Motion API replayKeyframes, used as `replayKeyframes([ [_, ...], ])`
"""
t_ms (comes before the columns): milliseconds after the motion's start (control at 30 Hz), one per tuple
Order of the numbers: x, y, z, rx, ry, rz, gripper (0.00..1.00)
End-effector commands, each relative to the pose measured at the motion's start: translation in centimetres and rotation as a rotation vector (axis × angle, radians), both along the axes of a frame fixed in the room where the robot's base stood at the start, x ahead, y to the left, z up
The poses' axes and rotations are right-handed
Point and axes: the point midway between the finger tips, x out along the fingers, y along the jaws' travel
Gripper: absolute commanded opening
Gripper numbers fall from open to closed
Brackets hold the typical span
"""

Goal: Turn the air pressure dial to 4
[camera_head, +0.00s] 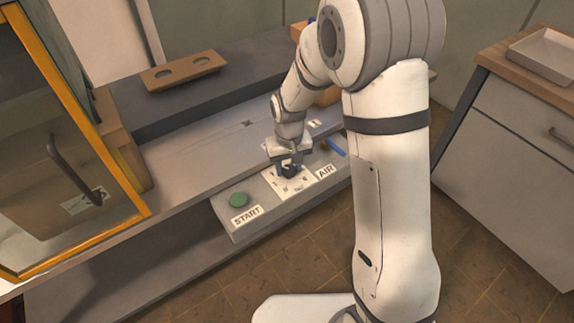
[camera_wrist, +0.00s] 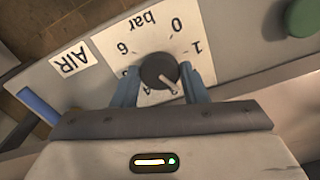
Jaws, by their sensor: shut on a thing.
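The air pressure dial is a dark round knob (camera_wrist: 159,71) on a white plate (camera_wrist: 110,37) marked "bar", seen upside down in the wrist view. The figures 0, 1 and 6 are readable; other figures are partly hidden by my fingers and the knob. The knob's pale pointer angles toward the lower right in the wrist view, and I cannot tell which figure it marks. My gripper (camera_wrist: 163,85) has its two blue-grey fingers shut on the knob, one on each side. In the head view my gripper (camera_head: 290,165) reaches down onto the dial plate (camera_head: 294,185).
A green START button (camera_head: 238,200) is left of the dial on the grey panel; it also shows in the wrist view (camera_wrist: 303,17). A blue switch (camera_head: 335,146) is beyond the AIR label (camera_head: 326,171). An orange-framed door (camera_head: 70,250) stands at the left.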

Motion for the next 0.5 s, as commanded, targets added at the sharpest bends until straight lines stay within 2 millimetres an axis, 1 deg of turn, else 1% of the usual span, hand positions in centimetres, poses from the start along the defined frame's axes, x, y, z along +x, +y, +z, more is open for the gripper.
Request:
replayKeyframes([
  [33,-0.5,-0.15,-0.27,-0.005,0.015,-0.044,0.17],
  [500,-0.52,-0.07,-0.29,-0.008,0.014,-0.49,0.17],
])
